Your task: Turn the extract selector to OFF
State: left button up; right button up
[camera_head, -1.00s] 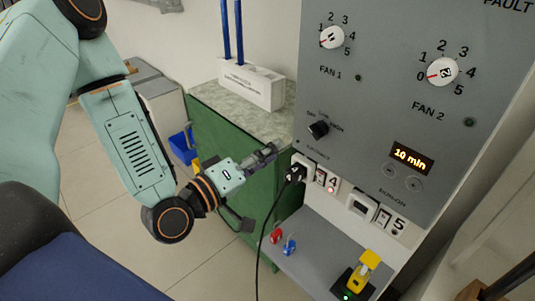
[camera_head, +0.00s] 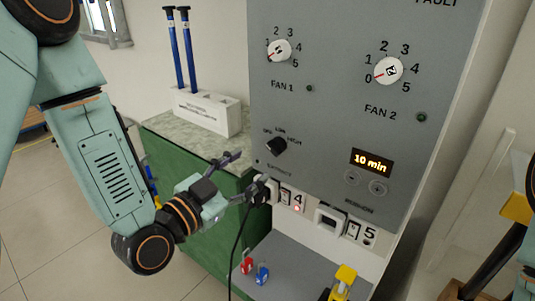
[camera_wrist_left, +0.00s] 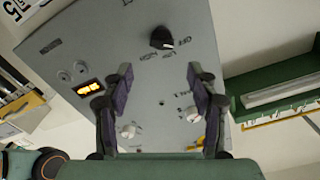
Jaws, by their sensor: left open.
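The extract selector is a black knob (camera_head: 277,146) low on the left of the grey control panel (camera_head: 330,110), with OFF, LOW and HIGH lettered around its top. Its pointer is too small to read surely. In the left wrist view the knob (camera_wrist_left: 161,38) appears with the panel upside down, ahead of the fingers and between their lines. My left gripper (camera_head: 240,176) is open and empty, below and left of the knob and apart from it. Both its fingers (camera_wrist_left: 160,75) show spread in the wrist view. My right gripper is not in view.
Fan dials (camera_head: 279,50) and (camera_head: 388,70) sit above. A timer display (camera_head: 372,162) reads 10 min. A black plug (camera_head: 263,190) with a hanging cable is close to the left gripper. A green cabinet (camera_head: 190,185) carries a white holder (camera_head: 207,112) with blue rods.

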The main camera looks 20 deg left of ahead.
aim_at(272, 149)
pick_arm(q)
jog(key=shift+w+d+m, duration=0.35)
jog(key=shift+w+d, duration=0.1)
jog(key=shift+w, duration=0.8)
jog(key=shift+w+d+m, duration=0.3)
jog(key=shift+w+d, duration=0.1)
jog(key=shift+w, duration=0.8)
jog(key=shift+w+d+m, duration=0.35)
jog(key=shift+w+d, duration=0.1)
jog(key=shift+w, duration=0.8)
jog(key=c, duration=1.1)
jog(key=shift+c, duration=0.2)
jog(key=shift+n, duration=0.4)
